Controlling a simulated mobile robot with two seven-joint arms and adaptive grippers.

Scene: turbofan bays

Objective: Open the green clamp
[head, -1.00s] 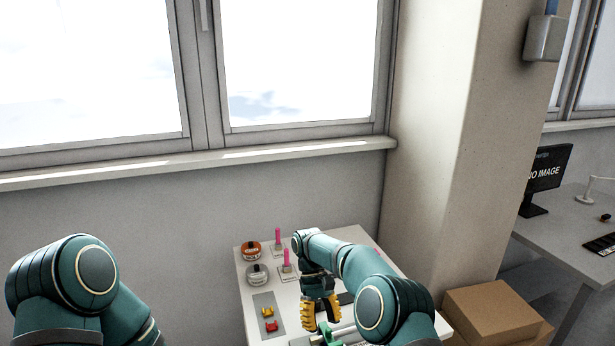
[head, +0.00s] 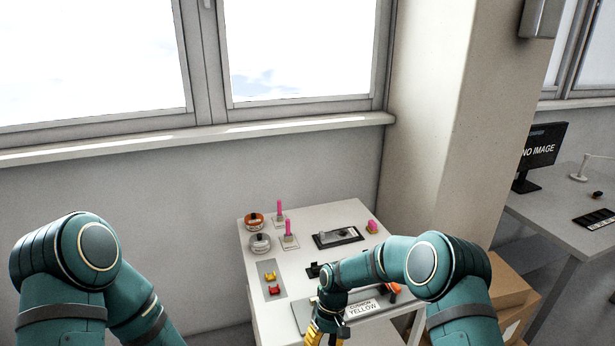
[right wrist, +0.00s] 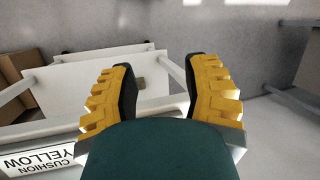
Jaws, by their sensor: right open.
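I cannot make out the green clamp in either view now; the front of the table is cut off or covered by my right arm in the head view. My right gripper (head: 325,336) is at the bottom of the head view, beside the card reading CUSHION YELLOW (head: 361,309). In the right wrist view its yellow fingers (right wrist: 163,75) are spread apart with nothing between them. The card also shows there, upside down, at the lower left (right wrist: 38,160). My left gripper is out of view; only the left arm shows.
The white table (head: 318,215) carries an orange-topped round item (head: 254,221), a grey one (head: 260,243), pink pegs (head: 288,228), a grey plate with red and yellow pieces (head: 269,265) and a black-framed fixture (head: 338,238). Cardboard boxes (head: 505,285) stand to the right.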

